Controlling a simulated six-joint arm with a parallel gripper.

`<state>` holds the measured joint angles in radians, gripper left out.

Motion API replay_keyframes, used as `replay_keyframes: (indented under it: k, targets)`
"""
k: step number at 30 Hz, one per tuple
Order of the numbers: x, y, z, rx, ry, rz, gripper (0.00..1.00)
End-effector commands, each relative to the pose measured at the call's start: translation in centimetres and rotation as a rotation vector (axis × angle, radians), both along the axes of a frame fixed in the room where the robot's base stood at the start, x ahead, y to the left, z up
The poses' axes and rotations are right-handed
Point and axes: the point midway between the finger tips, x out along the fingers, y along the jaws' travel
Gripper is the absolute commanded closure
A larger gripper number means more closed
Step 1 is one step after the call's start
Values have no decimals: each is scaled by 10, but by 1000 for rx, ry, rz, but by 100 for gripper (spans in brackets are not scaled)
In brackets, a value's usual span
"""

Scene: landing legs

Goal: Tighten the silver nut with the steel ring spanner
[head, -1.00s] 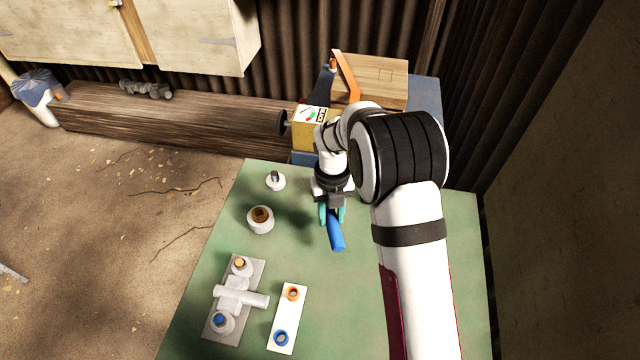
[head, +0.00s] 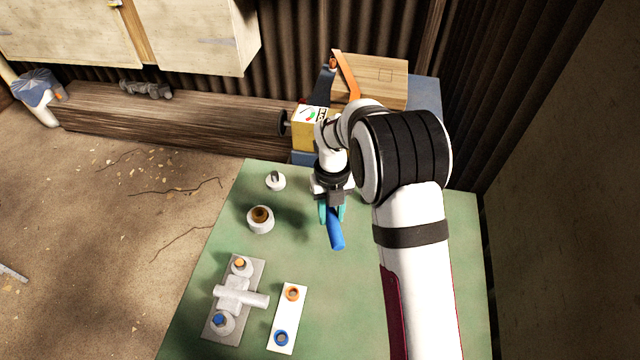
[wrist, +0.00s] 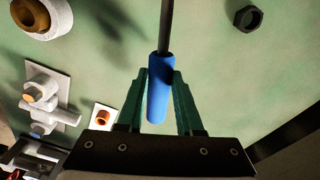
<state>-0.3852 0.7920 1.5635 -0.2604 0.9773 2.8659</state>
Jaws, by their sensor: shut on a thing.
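My gripper (head: 333,214) is shut on the blue handle (wrist: 158,92) of a tool, and the handle also shows in the head view (head: 336,235). A dark straight shaft (wrist: 166,25) runs from the handle out of the top of the wrist view. The tool's far end is hidden, so I cannot tell whether it is the steel ring spanner. A dark hex nut (wrist: 248,18) lies on the green table, right of the shaft in the wrist view. I cannot make out a clearly silver nut. A small white round fitting (head: 275,182) with a grey top stands left of my gripper.
A white cup-like fitting with a brown centre (head: 260,222) stands on the green table (head: 345,310). A grey plate with pipe fittings (head: 252,268) and a white strip with orange and blue rings (head: 288,318) lie nearer. A yellow box (head: 308,138) stands beyond the table's far edge.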

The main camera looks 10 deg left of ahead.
Motion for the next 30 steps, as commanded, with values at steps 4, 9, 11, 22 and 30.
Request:
replay_keyframes:
  k: [4,9,11,22,30]
  targets:
    - [0,0,1,0,-1,0,100]
    - [0,0,1,0,-1,0,100]
    - [0,0,2,1,-2,0,100]
    - [0,0,4,2,-5,0,100]
    - [0,0,7,2,-6,0,100]
